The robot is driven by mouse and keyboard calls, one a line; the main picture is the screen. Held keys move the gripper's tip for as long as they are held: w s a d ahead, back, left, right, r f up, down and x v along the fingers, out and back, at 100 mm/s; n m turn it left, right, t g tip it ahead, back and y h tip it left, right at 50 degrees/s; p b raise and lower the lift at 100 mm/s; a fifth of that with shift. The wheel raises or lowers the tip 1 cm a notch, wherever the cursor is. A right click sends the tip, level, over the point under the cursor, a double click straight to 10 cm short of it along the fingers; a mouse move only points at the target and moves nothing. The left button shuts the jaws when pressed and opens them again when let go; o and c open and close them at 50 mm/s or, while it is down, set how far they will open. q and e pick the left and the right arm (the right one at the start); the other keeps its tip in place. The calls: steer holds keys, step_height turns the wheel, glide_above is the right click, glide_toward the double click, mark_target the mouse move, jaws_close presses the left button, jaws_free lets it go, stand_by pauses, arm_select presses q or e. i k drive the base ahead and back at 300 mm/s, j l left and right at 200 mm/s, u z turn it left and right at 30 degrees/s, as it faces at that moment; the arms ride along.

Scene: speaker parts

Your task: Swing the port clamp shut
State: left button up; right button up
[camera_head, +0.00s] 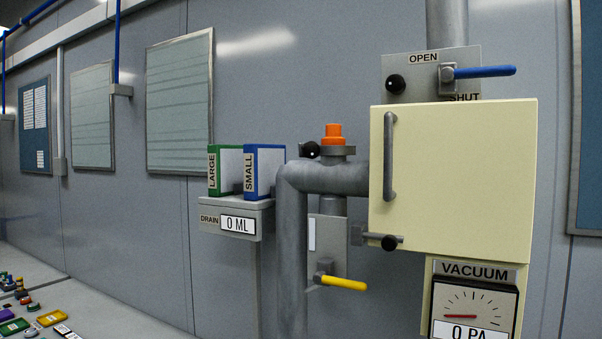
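An orange plug (333,133) stands upright on top of the grey pipe's short vertical branch, left of the cream box. A grey collar, which looks like the port clamp (339,151), sits just below the plug, with a black knob (311,149) at its left side. I cannot tell from this distance whether the clamp is open or closed. Neither of my grippers is in view.
The cream box (480,180) has a grey handle and a black-knobbed latch (388,242). A blue lever (484,72) and a yellow lever (343,283) stick out. Green (226,170) and blue (264,170) holders stand on the drain shelf (205,222). Small parts lie lower left.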

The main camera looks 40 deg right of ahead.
mark_target(337, 149)
steer(key=z, duration=0.95)
